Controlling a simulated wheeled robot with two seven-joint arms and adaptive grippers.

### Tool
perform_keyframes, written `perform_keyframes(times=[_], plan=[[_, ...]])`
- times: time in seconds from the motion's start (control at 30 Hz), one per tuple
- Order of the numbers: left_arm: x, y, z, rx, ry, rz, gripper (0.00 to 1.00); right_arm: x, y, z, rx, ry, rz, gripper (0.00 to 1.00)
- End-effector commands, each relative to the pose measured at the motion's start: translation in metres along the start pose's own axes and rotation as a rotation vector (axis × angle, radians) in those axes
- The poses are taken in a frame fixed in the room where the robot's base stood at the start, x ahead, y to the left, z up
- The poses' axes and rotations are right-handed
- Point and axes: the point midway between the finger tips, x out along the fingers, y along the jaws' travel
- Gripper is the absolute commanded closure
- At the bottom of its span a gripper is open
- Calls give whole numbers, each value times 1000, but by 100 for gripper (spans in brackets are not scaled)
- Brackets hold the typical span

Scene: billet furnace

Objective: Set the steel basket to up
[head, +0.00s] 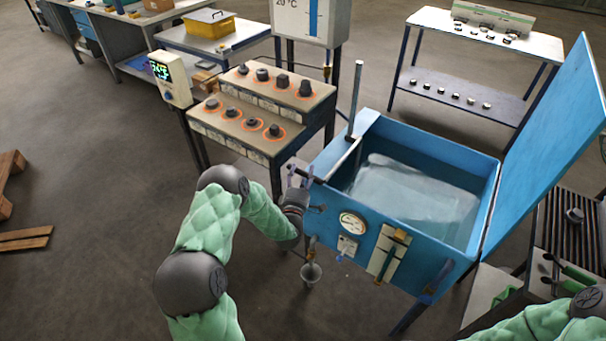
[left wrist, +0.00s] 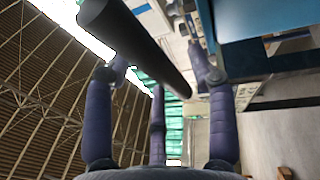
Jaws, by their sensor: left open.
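A blue tank (head: 330,160) holds pale water (head: 415,195). A pale block-like shape shows under the surface; I cannot tell whether it is the steel basket. A metal post (head: 356,95) stands at the tank's back left corner. A pale bar (head: 343,160) slopes down from near it to a black handle (head: 314,178) at the tank's left edge. My left gripper (head: 297,176) is open at that handle. In the left wrist view, a thick black rod (left wrist: 135,45) crosses between the spread fingers (left wrist: 160,80); contact is unclear. My right gripper is out of view.
A knob-covered stand (head: 262,110) is close behind my left arm. A slatted rack (head: 567,235) is at right.

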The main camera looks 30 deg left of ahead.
Motion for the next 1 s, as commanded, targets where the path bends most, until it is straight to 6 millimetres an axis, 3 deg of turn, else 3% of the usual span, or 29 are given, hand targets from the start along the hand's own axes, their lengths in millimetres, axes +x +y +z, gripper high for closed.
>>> perform_keyframes(times=[0.4,0.47,0.6,0.87,1.0], plan=[[8,0,1,0,-1,-1,44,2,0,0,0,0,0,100],[8,0,0,0,-1,-1,58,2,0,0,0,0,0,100],[8,0,0,0,-1,-2,97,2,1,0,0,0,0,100],[9,3,1,-1,-1,-2,100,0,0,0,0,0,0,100],[12,21,2,-1,-2,0,100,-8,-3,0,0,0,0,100]])
